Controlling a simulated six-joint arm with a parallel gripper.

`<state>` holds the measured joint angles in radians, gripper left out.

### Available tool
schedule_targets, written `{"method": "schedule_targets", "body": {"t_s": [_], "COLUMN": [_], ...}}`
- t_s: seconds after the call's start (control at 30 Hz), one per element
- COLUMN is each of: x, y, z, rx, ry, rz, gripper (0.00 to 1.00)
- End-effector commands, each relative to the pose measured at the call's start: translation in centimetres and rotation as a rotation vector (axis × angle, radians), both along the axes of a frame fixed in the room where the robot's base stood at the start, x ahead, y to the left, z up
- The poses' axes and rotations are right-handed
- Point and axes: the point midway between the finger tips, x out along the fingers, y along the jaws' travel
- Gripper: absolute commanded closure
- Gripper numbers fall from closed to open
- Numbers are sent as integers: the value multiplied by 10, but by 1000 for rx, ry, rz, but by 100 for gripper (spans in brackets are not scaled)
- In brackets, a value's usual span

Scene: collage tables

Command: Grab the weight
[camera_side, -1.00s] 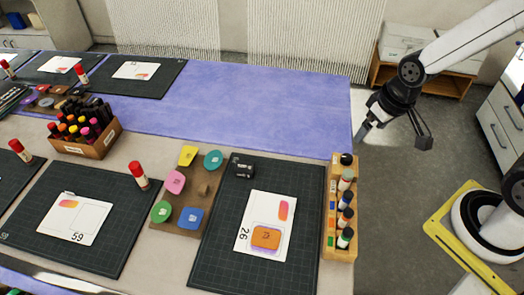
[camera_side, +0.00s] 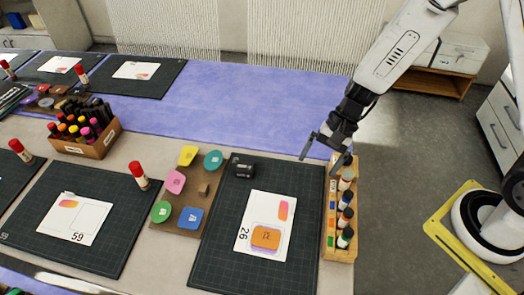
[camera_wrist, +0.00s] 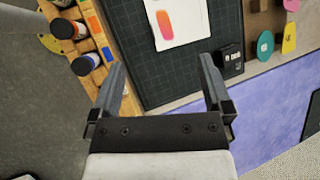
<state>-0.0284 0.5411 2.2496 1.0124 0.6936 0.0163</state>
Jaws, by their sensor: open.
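The weight appears to be a small black block (camera_side: 242,165) with pale marking on its face. It sits at the back left corner of the dark gridded cutting mat (camera_side: 213,245). In the wrist view the block (camera_wrist: 231,62) is just to the right of the right finger's tip. My gripper (camera_side: 320,160) is open and empty. It hangs above the back right of the mat, near the wooden bottle rack, to the right of the block and apart from it.
A wooden rack (camera_side: 331,255) of small bottles stands along the mat's right edge, under my gripper. A white card (camera_side: 257,210) with an orange piece (camera_side: 265,237) lies on the mat. A brown board (camera_side: 186,195) with coloured pieces is left of the mat.

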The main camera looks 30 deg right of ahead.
Motion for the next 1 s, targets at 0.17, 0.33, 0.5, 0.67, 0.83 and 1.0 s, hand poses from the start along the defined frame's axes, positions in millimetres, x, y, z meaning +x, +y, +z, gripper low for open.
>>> {"method": "schedule_targets", "body": {"t_s": [0.17,0.33,0.5,0.67,0.83,1.0], "x": [19,41,65,88,112,130], "y": [23,40,52,58,56,50], "z": [-18,-34,-52,-72,-96,-117], "rx": [131,250,368,474,582,667], "ry": [93,163,217,252,270,266], "rz": [-181,-357,-537,-710,-895,-1051], "gripper": [0,0,0,0,0,0]}}
